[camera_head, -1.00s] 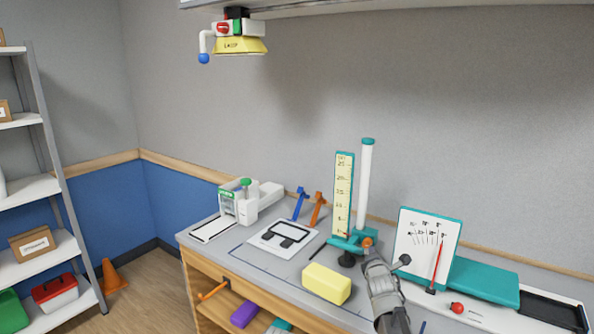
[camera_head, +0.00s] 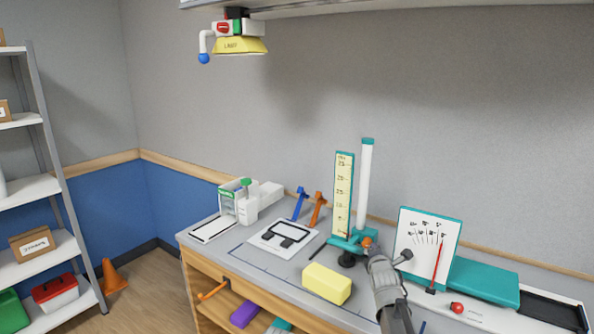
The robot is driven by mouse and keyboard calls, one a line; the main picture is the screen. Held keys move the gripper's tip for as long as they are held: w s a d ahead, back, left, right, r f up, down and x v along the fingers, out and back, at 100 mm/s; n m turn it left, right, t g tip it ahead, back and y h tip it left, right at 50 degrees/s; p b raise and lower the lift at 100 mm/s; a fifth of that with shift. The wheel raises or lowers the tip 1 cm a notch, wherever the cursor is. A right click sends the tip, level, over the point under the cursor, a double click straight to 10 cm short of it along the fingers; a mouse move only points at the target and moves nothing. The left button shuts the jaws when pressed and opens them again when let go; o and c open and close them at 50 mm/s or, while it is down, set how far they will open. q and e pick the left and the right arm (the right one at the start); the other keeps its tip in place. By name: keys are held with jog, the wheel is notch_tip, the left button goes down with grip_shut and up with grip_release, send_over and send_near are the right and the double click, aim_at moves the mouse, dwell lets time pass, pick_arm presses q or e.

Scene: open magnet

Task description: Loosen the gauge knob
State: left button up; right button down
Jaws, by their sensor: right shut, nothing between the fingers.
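The gauge with a yellow scale (camera_head: 343,195) and a white column (camera_head: 365,190) stands upright on a teal base at the middle of the bench. A small orange knob (camera_head: 367,242) shows low on its front, at the foot of the column. My right gripper (camera_head: 372,250) is shut and empty, with its tip right at the knob. I cannot tell whether it touches the knob. My left gripper is not in view.
A yellow block (camera_head: 327,284) lies in front of the gauge. A white dial board (camera_head: 427,240) with a red needle stands to the right, by a teal box (camera_head: 484,282). A white-and-green device (camera_head: 240,202) and a framed pad (camera_head: 283,236) are at left.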

jog(key=shift+w+a, duration=0.15)
jog(key=shift+a, duration=0.1)
jog(key=shift+w+a+r+p, duration=0.1)
jog(key=shift+a+r+p, duration=0.05)
jog(key=shift+r+p, duration=0.35)
dwell(0.4)
jog(key=shift+w+a+r, duration=0.1)
jog(key=shift+a+r, duration=0.05)
jog(key=shift+r, duration=0.1)
jog(key=shift+w+a+r+p, duration=0.1)
jog(key=shift+a+p, duration=0.05)
jog(key=shift+p, duration=0.2)
jog(key=shift+r, duration=0.1)
dwell(0.3)
